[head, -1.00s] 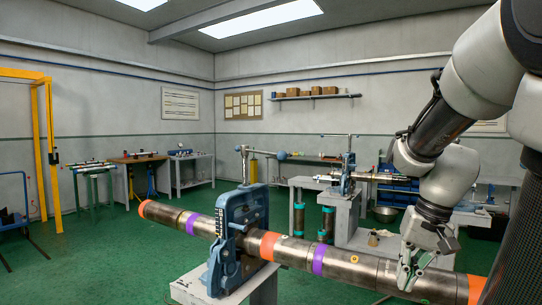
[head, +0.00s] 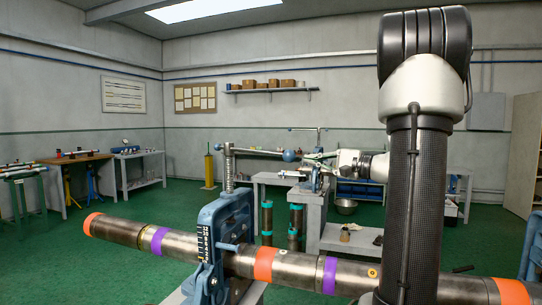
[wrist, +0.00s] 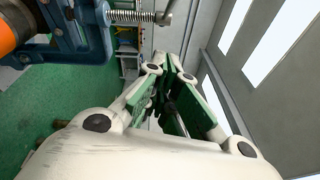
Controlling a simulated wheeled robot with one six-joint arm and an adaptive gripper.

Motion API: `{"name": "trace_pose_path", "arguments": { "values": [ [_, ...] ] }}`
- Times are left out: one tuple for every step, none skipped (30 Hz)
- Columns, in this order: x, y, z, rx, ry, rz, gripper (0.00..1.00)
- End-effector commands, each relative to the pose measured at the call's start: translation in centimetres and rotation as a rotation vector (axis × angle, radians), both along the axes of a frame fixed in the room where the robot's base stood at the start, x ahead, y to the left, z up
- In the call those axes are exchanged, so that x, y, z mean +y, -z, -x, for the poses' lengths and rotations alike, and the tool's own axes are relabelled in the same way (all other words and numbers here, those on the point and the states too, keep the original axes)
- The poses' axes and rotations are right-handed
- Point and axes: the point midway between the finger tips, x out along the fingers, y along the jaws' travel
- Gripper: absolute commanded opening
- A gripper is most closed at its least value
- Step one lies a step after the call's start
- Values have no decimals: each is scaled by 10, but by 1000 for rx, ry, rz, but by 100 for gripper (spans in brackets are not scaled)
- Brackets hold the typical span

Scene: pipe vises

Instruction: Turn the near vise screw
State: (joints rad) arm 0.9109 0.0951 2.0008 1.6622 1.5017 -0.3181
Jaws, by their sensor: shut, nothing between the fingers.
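The near vise (head: 232,235) is blue and clamps a long steel pipe in the head view. Its threaded screw (head: 229,175) stands upright above the frame. A bar handle (head: 255,151) crosses the screw's top, with a blue ball (head: 289,155) at its right end. My gripper (head: 308,157) appears just right of that ball; whether they touch is unclear. In the wrist view the vise (wrist: 75,35) and its screw (wrist: 133,16) are at the upper left. My gripper's fingers (wrist: 170,62) are together and empty, apart from the screw.
The pipe (head: 300,270), with orange and purple bands, runs across the foreground. Worktables and a wall shelf (head: 272,91) are farther back. Green floor (head: 110,195) is open at the left.

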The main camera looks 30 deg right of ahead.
Motion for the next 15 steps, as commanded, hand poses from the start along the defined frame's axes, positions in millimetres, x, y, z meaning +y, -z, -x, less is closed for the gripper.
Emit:
{"name": "trace_pose_path", "arguments": {
  "values": [
    [3, -2, 0, -15, -9, 8, 0],
    [4, -2, -1, -17, -12, 12, 0],
    [6, -2, -4, -18, -12, 16, 0],
    [8, -2, -6, -18, -12, 16, 0],
    [10, -2, -9, -18, -13, 16, 0],
    [13, -3, -14, -18, -14, 15, 0],
    [16, -3, -19, -17, -14, 16, 0],
    [20, -3, -23, -16, -14, 16, 0],
    [24, -3, -30, -17, -15, 17, 0],
    [27, -3, -36, -17, -14, 17, 0],
    [32, -4, -41, -17, -16, 16, 0],
    [36, -4, -49, -16, -15, 17, 0],
    [40, -4, -54, -16, -16, 17, 0],
    [43, -4, -60, -15, -14, 16, 0],
    [48, -5, -67, -15, -15, 16, 0]
  ]
}}
